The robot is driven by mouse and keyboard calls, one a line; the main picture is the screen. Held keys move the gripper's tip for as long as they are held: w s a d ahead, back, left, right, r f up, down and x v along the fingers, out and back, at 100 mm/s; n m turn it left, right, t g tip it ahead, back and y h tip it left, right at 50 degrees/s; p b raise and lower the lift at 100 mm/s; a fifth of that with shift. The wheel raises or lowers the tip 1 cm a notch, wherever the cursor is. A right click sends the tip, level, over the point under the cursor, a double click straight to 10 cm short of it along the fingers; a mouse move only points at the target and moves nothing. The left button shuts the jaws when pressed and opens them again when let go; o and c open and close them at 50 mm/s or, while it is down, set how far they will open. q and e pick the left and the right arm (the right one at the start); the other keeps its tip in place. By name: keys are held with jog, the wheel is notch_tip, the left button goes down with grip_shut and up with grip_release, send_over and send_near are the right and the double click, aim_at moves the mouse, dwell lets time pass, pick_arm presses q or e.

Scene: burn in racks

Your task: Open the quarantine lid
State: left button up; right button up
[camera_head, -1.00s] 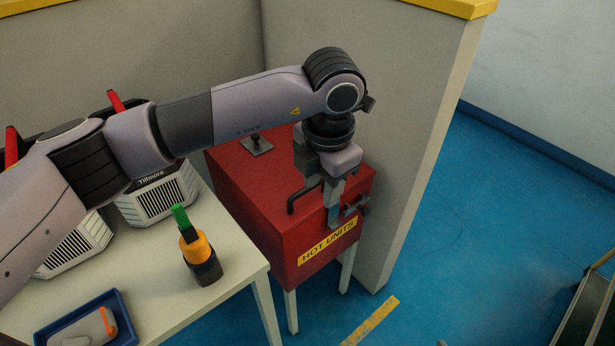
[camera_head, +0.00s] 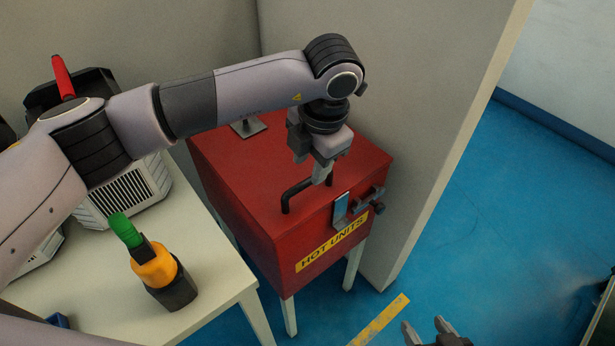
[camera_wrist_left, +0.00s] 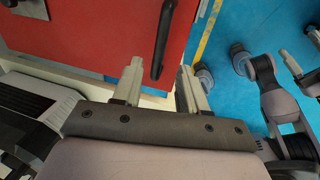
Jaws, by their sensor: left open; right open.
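The quarantine box is a red box on pale legs with a yellow "HOT UNITS" label (camera_head: 332,243). Its red lid (camera_head: 235,175) lies flat and shut on top. A black bar handle (camera_head: 292,193) stands on the lid near the front. A metal latch (camera_head: 341,211) with a dark knob sits at the front edge. My left gripper (camera_head: 322,174) is open and points down over the lid by the handle. In the left wrist view the handle (camera_wrist_left: 162,42) lies between the lines of the open fingers (camera_wrist_left: 160,72), apart from both. My right gripper (camera_head: 430,328) is open and empty at the bottom edge.
A pale table (camera_head: 215,265) at left holds an orange and black tool with a green top (camera_head: 153,262) and white vented units (camera_head: 130,195). A grey partition (camera_head: 400,130) stands close behind and right of the box.

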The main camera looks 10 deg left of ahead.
aim_at(306, 182)
pick_arm(q)
jog(key=f, duration=0.4)
jog(key=shift+w+a, duration=0.3)
jog(key=shift+w+a+f, duration=0.1)
jog(key=shift+f, duration=0.35)
jog(key=shift+c, duration=0.2)
